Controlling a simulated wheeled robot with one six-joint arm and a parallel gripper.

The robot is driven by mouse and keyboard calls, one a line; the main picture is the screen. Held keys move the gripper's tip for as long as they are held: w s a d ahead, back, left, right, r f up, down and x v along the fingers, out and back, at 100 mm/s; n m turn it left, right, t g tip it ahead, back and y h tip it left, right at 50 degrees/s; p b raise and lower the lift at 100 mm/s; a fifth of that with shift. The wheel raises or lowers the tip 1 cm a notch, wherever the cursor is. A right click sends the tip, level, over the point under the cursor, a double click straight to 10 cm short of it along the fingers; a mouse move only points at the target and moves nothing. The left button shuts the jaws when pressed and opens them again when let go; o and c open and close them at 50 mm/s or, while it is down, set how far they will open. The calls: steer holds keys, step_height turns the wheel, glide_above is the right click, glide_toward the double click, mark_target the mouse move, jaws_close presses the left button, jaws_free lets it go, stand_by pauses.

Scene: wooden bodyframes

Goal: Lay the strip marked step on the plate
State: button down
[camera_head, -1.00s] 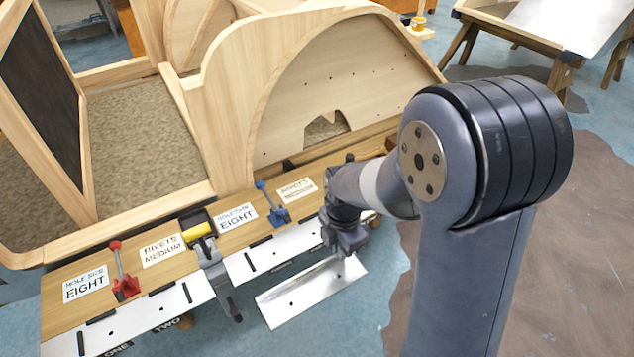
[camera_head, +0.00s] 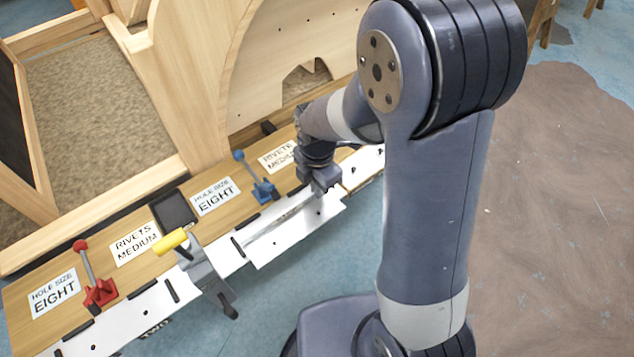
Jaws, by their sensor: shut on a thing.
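My gripper (camera_head: 322,185) is shut on a pale metal strip (camera_head: 290,236) near the strip's right end. The strip is long, with a bent-up edge along its far side. It lies along the front edge of the bench, overlapping the white plate (camera_head: 145,312) in the picture, and its near side juts out over the floor. I cannot tell whether it touches the plate or hovers just above it. No step marking is readable on it. The gripper's fingertips are small and partly hidden by the gripper's body.
On the wooden bench stand a red-handled clamp (camera_head: 98,290), a blue-handled clamp (camera_head: 258,182) and a yellow-handled tool (camera_head: 205,268) left of the strip. A black tray (camera_head: 174,208) and label cards (camera_head: 215,196) lie behind. A wooden frame (camera_head: 190,70) rises at the back. Floor in front is open.

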step_height(320, 180, down, 2)
steer(key=shift+w+b, duration=0.1)
steer(key=shift+b, duration=0.4)
steer(key=shift+w+a+r+p, duration=0.2)
steer(key=shift+w+a+p, duration=0.15)
steer(key=shift+w+a, duration=0.75)
steer(key=shift+w, duration=0.25)
steer(key=shift+w+a, duration=0.35)
steer(key=shift+w, duration=0.3)
steer(key=shift+f+b, duration=0.3)
steer(key=shift+f, duration=0.35)
steer(key=c, duration=1.5)
jaws_free()
steer(key=shift+c, duration=0.2)
steer(key=shift+d, duration=0.1)
